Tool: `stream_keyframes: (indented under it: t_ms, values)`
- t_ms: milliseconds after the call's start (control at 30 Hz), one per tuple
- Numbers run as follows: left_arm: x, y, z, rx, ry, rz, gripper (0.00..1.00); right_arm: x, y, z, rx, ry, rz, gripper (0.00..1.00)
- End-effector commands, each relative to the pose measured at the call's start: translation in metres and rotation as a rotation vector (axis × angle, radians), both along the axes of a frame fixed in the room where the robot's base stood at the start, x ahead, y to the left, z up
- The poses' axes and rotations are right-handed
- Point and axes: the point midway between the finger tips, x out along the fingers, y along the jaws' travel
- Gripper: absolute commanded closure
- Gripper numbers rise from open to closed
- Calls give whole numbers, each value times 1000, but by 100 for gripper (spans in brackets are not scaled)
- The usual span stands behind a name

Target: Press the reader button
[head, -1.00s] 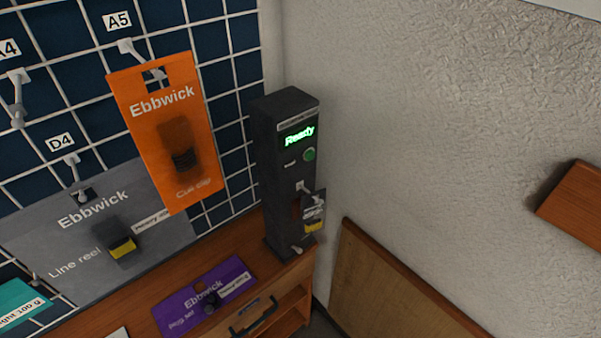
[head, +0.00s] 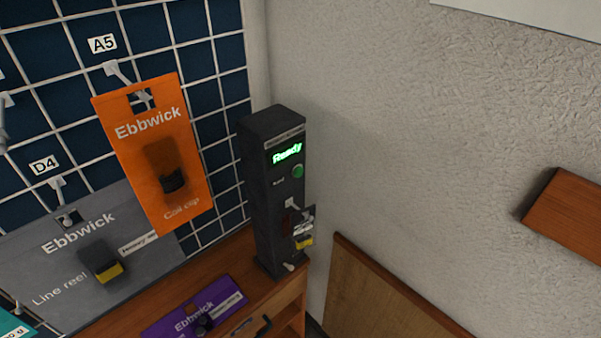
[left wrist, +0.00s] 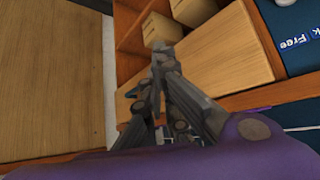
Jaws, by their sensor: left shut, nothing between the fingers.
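The reader (head: 265,215) is a tall dark grey box on the wooden counter, near the corner with the white wall. Its display (head: 287,153) glows green with "Ready". The round green reader button (head: 297,171) sits just below the display, in plain sight. Neither gripper shows in the head view. In the left wrist view my left gripper (left wrist: 161,60) is shut and empty, with wooden shelving beyond it. The reader does not show clearly in that view, so the gripper's distance from the button cannot be told. My right gripper is not in view.
An orange Ebbwick card (head: 158,160) hangs left of the reader, above a grey card (head: 70,255). A purple card (head: 195,308) lies on the counter before the reader. Cardboard boxes (left wrist: 190,10) sit on a shelf. A wooden panel (head: 380,295) stands right of the reader.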

Motion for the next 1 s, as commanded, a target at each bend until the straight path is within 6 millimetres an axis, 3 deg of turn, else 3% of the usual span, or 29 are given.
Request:
stream_keyframes:
  t_ms: [33, 200, 1000]
  values:
    - [0, 0, 0, 0, 0, 0, 100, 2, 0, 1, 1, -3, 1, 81]
    - [0, 0, 0, 0, 0, 0, 100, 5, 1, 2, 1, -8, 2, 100]
    - [0, 0, 0, 0, 0, 0, 100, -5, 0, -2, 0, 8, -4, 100]
